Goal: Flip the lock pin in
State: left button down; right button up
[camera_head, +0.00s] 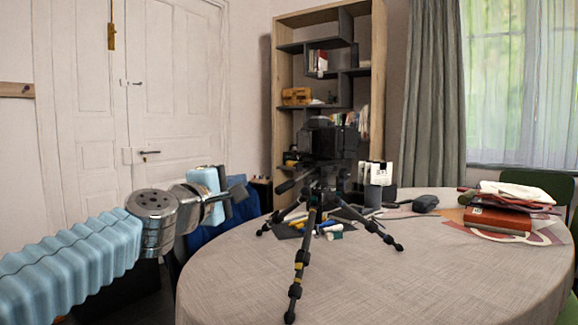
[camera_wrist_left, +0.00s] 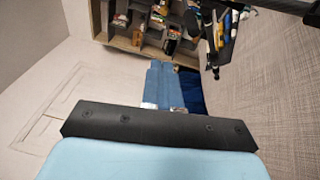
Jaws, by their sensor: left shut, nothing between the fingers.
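A black tripod (camera_head: 312,215) with a camera (camera_head: 333,143) on top stands on the round table, its legs spread. The lock pin is too small to make out among the dark parts of the tripod head. My left gripper (camera_head: 240,190) is shut and empty, to the left of the tripod and apart from it, near the table's left edge. In the left wrist view, part of the tripod (camera_wrist_left: 222,40) shows at the upper right. My right gripper is not in view.
The table (camera_head: 400,285) has a grey cloth and bare room at the front. Small colored items lie under the tripod. A dark pouch (camera_head: 425,203) and a red-brown book stack (camera_head: 497,219) lie to the right. A blue chair (camera_head: 210,238) stands at the table's left edge.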

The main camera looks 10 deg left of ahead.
pick_arm(q)
jog(key=shift+w, duration=0.2)
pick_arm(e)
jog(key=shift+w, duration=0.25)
pick_arm(q)
jog(key=shift+w, duration=0.1)
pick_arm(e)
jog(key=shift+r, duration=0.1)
